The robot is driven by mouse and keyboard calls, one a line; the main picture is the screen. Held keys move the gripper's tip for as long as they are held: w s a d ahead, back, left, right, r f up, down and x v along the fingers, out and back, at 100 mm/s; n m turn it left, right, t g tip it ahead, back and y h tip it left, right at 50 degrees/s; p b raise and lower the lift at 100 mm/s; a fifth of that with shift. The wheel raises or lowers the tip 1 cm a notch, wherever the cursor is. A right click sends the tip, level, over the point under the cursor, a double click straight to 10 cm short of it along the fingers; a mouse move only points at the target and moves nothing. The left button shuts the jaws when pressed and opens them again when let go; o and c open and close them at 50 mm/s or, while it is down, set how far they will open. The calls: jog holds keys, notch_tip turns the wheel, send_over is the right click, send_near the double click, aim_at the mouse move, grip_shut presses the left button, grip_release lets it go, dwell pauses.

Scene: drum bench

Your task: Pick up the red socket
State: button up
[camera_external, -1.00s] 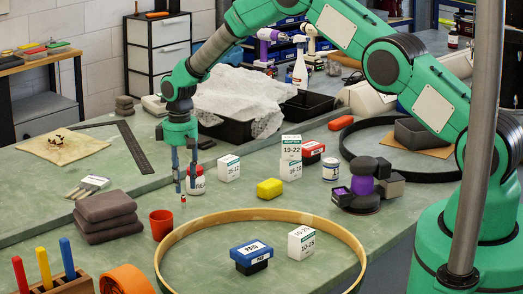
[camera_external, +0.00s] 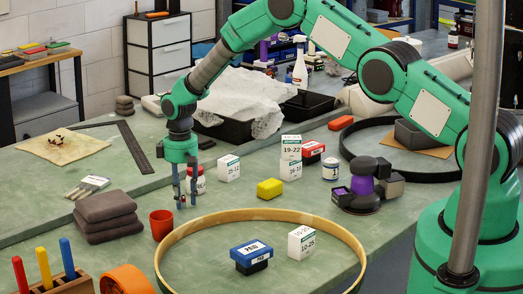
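My gripper (camera_external: 186,202) points straight down over the bench, left of centre, with its two fingers apart and their tips low, close to the bench top. A tiny red piece, perhaps the red socket, showed just below the fingertips a second ago. It is now at or between the fingers and too small and covered to make out. I see no hold on it. A larger red cup (camera_external: 161,225) stands upright just left of and nearer than the fingertips, apart from them.
A jar with a red lid (camera_external: 196,178) stands close behind the fingers. A large wooden hoop (camera_external: 262,214) lies in front to the right. Stacked dark pads (camera_external: 106,213) are at left. A yellow block (camera_external: 270,188) and white boxes (camera_external: 229,168) stand to the right.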

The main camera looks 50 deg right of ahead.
aim_at(183, 196)
dwell(0.5)
grip_shut()
jog(key=shift+r, duration=5)
